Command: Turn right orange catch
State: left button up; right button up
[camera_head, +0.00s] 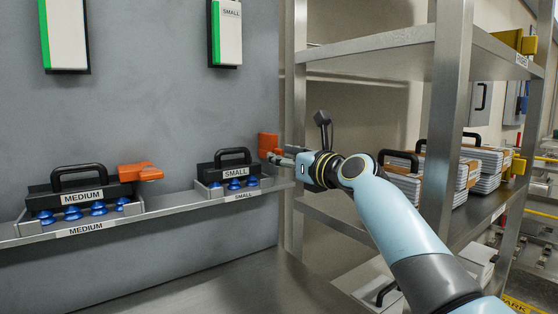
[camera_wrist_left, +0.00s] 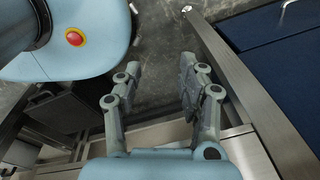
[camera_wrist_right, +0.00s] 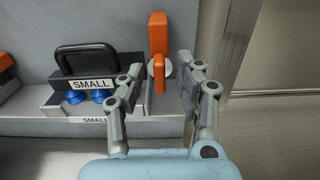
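The right orange catch (camera_head: 267,143) is on the grey wall beside the SMALL tool tray, at the tip of my right gripper (camera_head: 284,158). In the right wrist view the catch (camera_wrist_right: 158,35) stands upright on a round pale base, with a short orange part lower down. My right gripper (camera_wrist_right: 158,75) is open, one finger on each side of that lower part, with gaps visible; contact cannot be told. My left gripper (camera_wrist_left: 160,65) is open and empty over the floor, outside the head view.
Another orange catch (camera_head: 140,172) lies sideways by the MEDIUM tray (camera_head: 85,227). The SMALL tray (camera_head: 245,190) with a black handle stands just left of my right gripper. A metal shelf post (camera_head: 295,110) rises close to its right.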

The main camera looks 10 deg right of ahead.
jog(key=shift+x, duration=0.95)
jog(key=shift+c, duration=0.4)
grip_shut()
